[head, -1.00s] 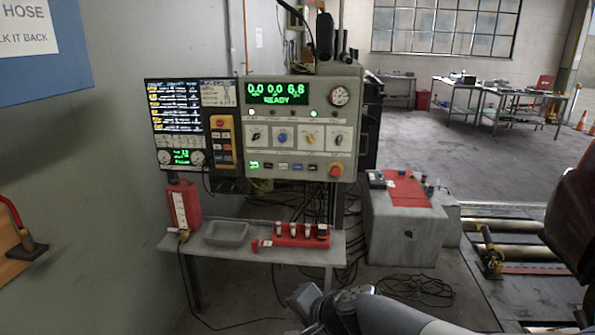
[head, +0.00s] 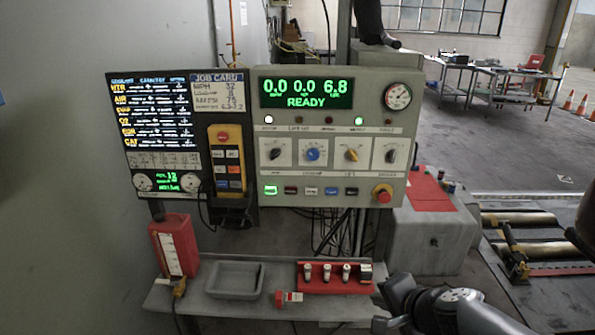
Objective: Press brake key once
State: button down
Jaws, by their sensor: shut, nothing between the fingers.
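The control panel (head: 332,135) is a grey box on the wall side, with a green display reading 0.0 0.0 6.8 and READY. Along its lower edge is a row of small keys (head: 311,191); the leftmost key (head: 270,190) is lit green, the others are dark red, white, blue and dark. A yellow pendant (head: 226,160) with several coloured keys hangs to the left. The labels are too small to read, so I cannot tell which key is the brake key. My gripper (head: 384,320) is low at the bottom right, shut and empty, below the panel and apart from it.
A shelf (head: 215,308) below the panel holds a red bottle (head: 174,246), a grey tray (head: 236,280) and a red rack (head: 335,278) of small parts. A red emergency button (head: 382,194) sits at the panel's lower right. Rollers (head: 535,247) lie at right.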

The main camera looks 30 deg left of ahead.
aim_at(289, 191)
jog(key=i+j, duration=0.1)
jog(key=j, duration=0.3)
jog(key=i+j, duration=0.15)
jog(key=j, duration=0.3)
jog(key=i+j, duration=0.1)
jog(key=j, duration=0.3)
jog(key=i+j+z, duration=0.1)
jog(key=j, duration=0.3)
